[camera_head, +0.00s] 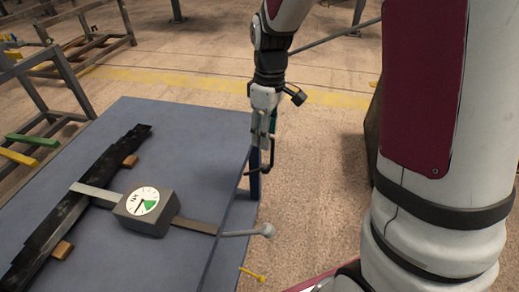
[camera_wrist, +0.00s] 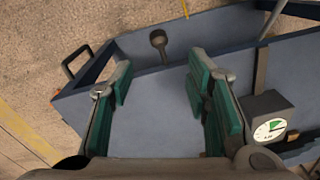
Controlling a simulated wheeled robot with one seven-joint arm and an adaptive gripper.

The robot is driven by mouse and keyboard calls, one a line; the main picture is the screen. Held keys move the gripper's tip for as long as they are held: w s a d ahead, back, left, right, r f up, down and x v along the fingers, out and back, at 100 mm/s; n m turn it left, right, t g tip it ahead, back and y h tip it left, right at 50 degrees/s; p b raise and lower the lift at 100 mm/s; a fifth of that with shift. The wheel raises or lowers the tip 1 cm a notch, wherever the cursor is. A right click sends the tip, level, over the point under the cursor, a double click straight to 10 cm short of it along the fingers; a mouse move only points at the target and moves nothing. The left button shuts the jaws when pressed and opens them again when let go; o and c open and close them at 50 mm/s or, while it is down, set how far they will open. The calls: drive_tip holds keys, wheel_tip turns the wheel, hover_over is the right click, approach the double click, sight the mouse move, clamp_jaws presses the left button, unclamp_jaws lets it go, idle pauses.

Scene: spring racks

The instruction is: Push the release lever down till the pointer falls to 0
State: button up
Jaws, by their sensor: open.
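A grey box gauge (camera_head: 147,212) with a round white dial sits on the blue-grey bench, on a flat metal strap. Its dial has a green sector and a dark pointer; the pointer's exact reading is too small to tell. The gauge also shows at the right of the wrist view (camera_wrist: 268,113). My gripper (camera_head: 266,160) is open and empty above the bench's right edge, farther back than the knob. Its green-padded fingers (camera_wrist: 160,80) are apart.
A long dark beam (camera_head: 60,218) lies on wooden blocks on the bench (camera_head: 185,130). A black handle (camera_wrist: 76,59) is at the bench side. Metal racks (camera_head: 95,45) stand behind.

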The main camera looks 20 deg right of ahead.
sight(265, 165)
drive_tip(key=f+b, duration=0.1)
drive_tip(key=f, duration=0.6)
drive_tip(key=f+b, duration=0.1)
drive_tip(key=f, duration=0.6)
drive_tip(key=shift+s+a+b, duration=0.15)
drive_tip(key=shift+a+b, duration=0.05)
drive_tip(key=shift+b, duration=0.2)
drive_tip(key=shift+r, duration=0.1)
clamp_jaws()
